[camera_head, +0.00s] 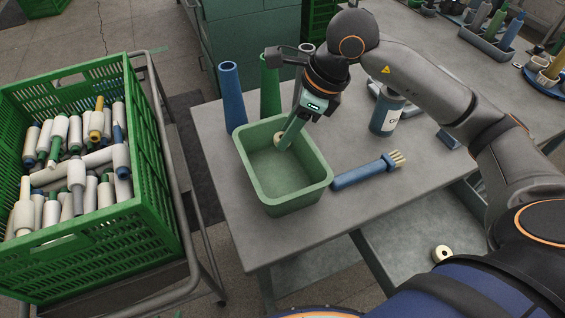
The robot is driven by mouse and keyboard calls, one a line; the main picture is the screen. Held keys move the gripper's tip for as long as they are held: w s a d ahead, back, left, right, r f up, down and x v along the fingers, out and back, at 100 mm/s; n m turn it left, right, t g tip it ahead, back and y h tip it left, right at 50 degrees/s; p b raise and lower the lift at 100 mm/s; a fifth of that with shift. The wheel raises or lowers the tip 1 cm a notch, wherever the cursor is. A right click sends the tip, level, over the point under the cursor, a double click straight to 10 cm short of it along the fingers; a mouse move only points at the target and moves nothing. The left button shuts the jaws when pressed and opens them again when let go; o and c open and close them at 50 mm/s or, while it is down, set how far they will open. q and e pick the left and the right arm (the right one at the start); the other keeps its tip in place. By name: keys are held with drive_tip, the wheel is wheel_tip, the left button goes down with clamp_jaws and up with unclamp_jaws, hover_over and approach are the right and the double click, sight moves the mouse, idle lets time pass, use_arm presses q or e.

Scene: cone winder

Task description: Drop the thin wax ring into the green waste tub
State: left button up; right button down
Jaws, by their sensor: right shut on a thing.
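The green waste tub (262,187) stands open on the grey table and looks empty inside. My right gripper (284,145) reaches down from above over the tub's back part, with its fingers pointing into the opening. It is shut on a small pale ring, the thin wax ring (278,140), at its fingertips. The ring is at about the height of the tub's back rim; whether it touches the wall I cannot tell. My left gripper is not in view.
Blue and green cones (231,95) stand behind the tub. A blue-handled brush (362,174) lies to its right, and a labelled blue can (386,115) stands beyond. A green crate (150,235) full of yarn cones is on a cart at left. A pale ring (441,253) lies lower right.

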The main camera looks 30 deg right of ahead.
drive_tip(key=r+m, duration=0.1)
drive_tip(key=r+m+t+h, duration=0.1)
drive_tip(key=m, duration=0.1)
drive_tip(key=m+p, duration=0.1)
drive_tip(key=m, duration=0.1)
drive_tip(key=shift+d+r+h, duration=0.3)
drive_tip(key=shift+r, duration=0.1)
drive_tip(key=shift+m, duration=0.5)
wheel_tip(320, 180, down, 6)
drive_tip(key=b, duration=0.4)
drive_tip(key=shift+d+r, duration=0.1)
drive_tip(key=c, duration=0.7)
unclamp_jaws()
drive_tip(key=shift+o, duration=1.4)
